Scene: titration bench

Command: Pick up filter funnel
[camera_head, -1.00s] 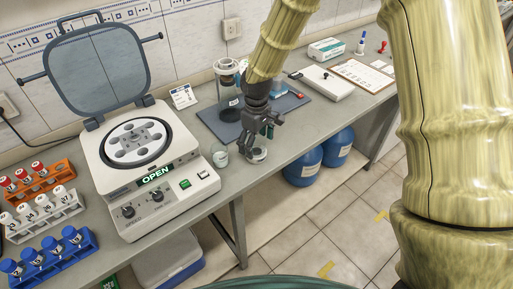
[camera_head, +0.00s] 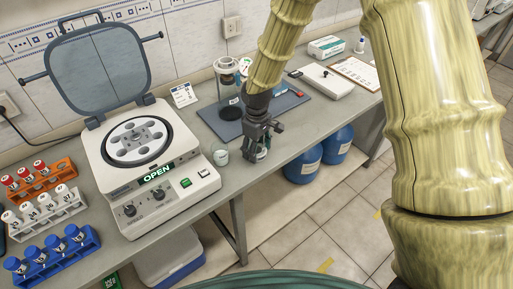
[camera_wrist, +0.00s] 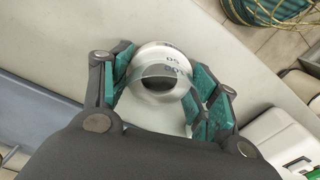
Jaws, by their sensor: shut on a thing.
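My gripper (camera_head: 257,152) points down at the front part of the bench, right of a small glass beaker (camera_head: 221,157). In the wrist view its green-padded fingers (camera_wrist: 165,86) close around a round, pale piece with a clear glassy part and a dark centre, which I take as the filter funnel (camera_wrist: 160,50). The pads lie against its left and right sides. Dark markings show on its far side. In the head view the fingers hide most of it, and I cannot tell whether it still touches the bench.
An open-lidded centrifuge (camera_head: 150,175) stands left, with racks of tubes (camera_head: 60,258) beyond it. A white balance-like device (camera_head: 321,80) is back right. The bench edge is close in front.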

